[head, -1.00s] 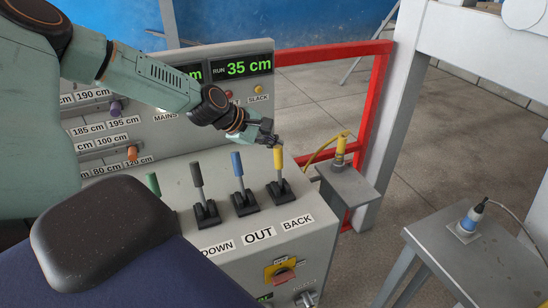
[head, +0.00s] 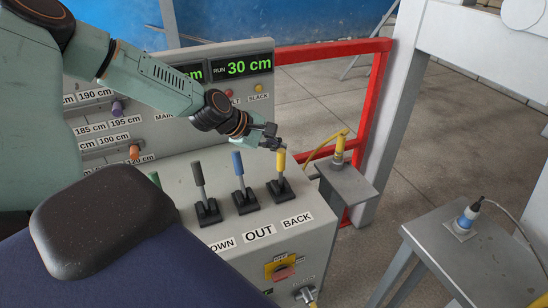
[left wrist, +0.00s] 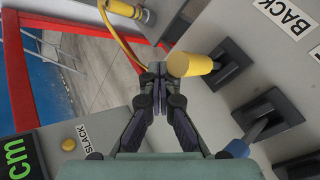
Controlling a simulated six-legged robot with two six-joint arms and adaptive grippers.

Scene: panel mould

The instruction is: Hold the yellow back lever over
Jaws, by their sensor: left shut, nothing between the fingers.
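The yellow back lever (head: 281,160) stands at the right end of the lever row on the grey console, above the BACK label. My left gripper (head: 280,146) is at the top of this lever. In the left wrist view the gripper's fingers (left wrist: 157,72) are shut with nothing between them. The yellow knob (left wrist: 192,64) is right beside the fingertips, not between them; it looks as if they touch, but I cannot be sure. My right gripper is not in view.
The display (head: 242,67) reads RUN 30 cm. A red frame (head: 372,110) and a yellow plug on a small stand (head: 345,182) are to the right.

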